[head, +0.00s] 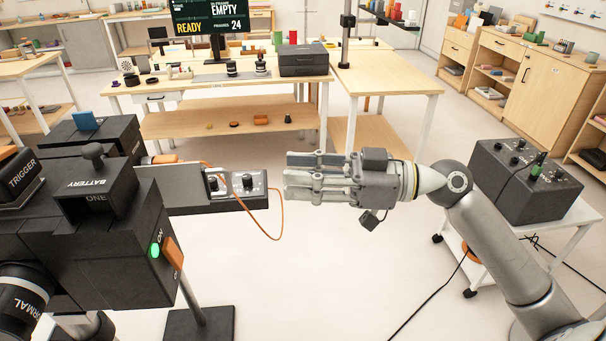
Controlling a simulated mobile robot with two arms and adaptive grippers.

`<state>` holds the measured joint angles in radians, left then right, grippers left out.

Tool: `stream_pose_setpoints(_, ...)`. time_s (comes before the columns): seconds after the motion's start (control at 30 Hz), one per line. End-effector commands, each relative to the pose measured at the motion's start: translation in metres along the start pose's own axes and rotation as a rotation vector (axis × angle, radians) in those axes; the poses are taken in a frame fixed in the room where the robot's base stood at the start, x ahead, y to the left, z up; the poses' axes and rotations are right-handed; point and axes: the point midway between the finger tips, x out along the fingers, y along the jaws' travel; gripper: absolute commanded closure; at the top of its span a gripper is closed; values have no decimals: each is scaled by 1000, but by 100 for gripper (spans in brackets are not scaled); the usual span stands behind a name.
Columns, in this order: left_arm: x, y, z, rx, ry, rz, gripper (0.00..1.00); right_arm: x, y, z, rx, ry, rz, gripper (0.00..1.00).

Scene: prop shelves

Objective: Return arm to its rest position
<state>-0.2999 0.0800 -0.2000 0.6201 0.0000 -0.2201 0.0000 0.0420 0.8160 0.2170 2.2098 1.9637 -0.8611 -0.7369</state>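My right gripper (299,178) is in the middle of the head view, with its arm (497,240) coming in from the lower right. Its fingers point left and look spread apart, with nothing visible between them. The fingertips hang over the floor, a little to the right of a small grey control box (236,188) with knobs, and look apart from it. My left gripper and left arm are not in view.
A large black camera-like prop (118,240) with a lit green button fills the left. A black knobbed box (525,180) stands on a white cart at the right. Wooden tables (395,80) with props and a screen are behind. An orange cable (262,228) loops near the fingertips.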

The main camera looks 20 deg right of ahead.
Motion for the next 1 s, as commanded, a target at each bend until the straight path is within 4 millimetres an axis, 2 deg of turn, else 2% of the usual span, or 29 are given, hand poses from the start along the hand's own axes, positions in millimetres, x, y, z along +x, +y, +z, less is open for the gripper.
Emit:
stream_pose_setpoints(0.47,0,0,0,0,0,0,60,0,1,1,2,0,2,70)
stream_pose_setpoints(0.57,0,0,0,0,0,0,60,-1,14,11,27,-7,37,70)
stream_pose_setpoints(0.67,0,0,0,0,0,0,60,-5,47,41,91,-27,130,70)
stream_pose_setpoints(0.77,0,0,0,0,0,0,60,-14,91,94,185,-70,267,70)
stream_pose_setpoints(0.8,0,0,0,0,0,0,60,-19,107,121,224,-93,325,70)
stream_pose_setpoints(0.87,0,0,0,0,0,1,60,-29,127,162,282,-132,409,70)
stream_pose_setpoints(0.9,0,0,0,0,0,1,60,-35,138,190,319,-161,462,70)
stream_pose_setpoints(0.97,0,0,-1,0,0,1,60,-46,150,234,370,-208,537,70)
stream_pose_setpoints(1.0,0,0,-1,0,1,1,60,-54,154,264,403,-241,583,70)
